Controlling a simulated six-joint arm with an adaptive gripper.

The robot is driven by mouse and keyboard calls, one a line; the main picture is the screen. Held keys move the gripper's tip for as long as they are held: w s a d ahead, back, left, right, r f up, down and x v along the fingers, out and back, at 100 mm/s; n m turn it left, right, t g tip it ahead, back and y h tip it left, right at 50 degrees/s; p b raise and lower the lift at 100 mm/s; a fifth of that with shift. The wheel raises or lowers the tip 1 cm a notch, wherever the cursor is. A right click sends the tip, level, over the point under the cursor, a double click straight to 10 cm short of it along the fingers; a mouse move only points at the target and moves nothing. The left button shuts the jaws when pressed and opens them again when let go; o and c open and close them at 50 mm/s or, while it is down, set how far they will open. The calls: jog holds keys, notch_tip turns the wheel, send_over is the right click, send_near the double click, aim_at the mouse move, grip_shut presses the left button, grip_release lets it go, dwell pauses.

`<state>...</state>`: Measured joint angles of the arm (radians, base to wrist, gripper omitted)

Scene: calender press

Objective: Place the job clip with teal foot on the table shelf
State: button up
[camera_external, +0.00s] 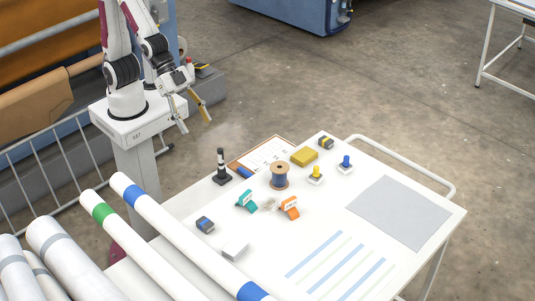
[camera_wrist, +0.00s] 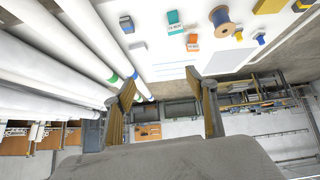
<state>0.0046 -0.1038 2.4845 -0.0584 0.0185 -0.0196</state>
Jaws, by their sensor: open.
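The job clip with teal foot (camera_external: 246,201) stands on the white table (camera_external: 330,205), left of an orange-footed clip (camera_external: 289,207). In the wrist view the teal clip (camera_wrist: 175,22) is near the top edge, beside the orange one (camera_wrist: 193,42). My gripper (camera_external: 195,124) is open and empty, beyond the table's far left edge in the external view, well apart from the clip. In the wrist view its two fingers (camera_wrist: 160,78) are spread wide. I cannot tell which surface is the table shelf; a flat grey rectangle (camera_external: 402,212) lies on the tabletop at the right.
Long white rolls (camera_external: 185,235) lie along the left. Striped strips (camera_external: 340,265) lie at the front; the grey rectangle is bare.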

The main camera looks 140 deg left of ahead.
jog(key=w+a+f+t, duration=0.2)
jog(key=w+f, duration=0.7)
jog(key=f, duration=0.2)
jog(key=n+t+y, duration=0.1)
send_near(245, 198)
jog(key=w+d+r, duration=0.1)
jog(key=shift+t+y, duration=0.5)
jog(key=shift+t, duration=0.1)
jog(key=f, duration=0.4)
jog(key=shift+s+a+f, duration=0.2)
jog(key=shift+s+a, duration=0.05)
jog(key=shift+a, duration=0.15)
jog(key=shift+s+a+f+t, duration=0.1)
jog(key=shift+s+f+t, duration=0.25)
jog(key=shift+f, duration=0.35)
jog(key=shift+w, duration=0.1)
jog(key=shift+x, duration=1.2)
jog(key=shift+a, duration=0.15)
jog(key=shift+w+a+f, duration=0.15)
jog(key=shift+w+a, duration=0.15)
jog(key=shift+w, duration=0.35)
jog(key=shift+w+a+f, duration=0.2)
jog(key=shift+w+a, duration=0.05)
jog(key=shift+w, duration=0.4)
jog(key=shift+x, duration=1.2)
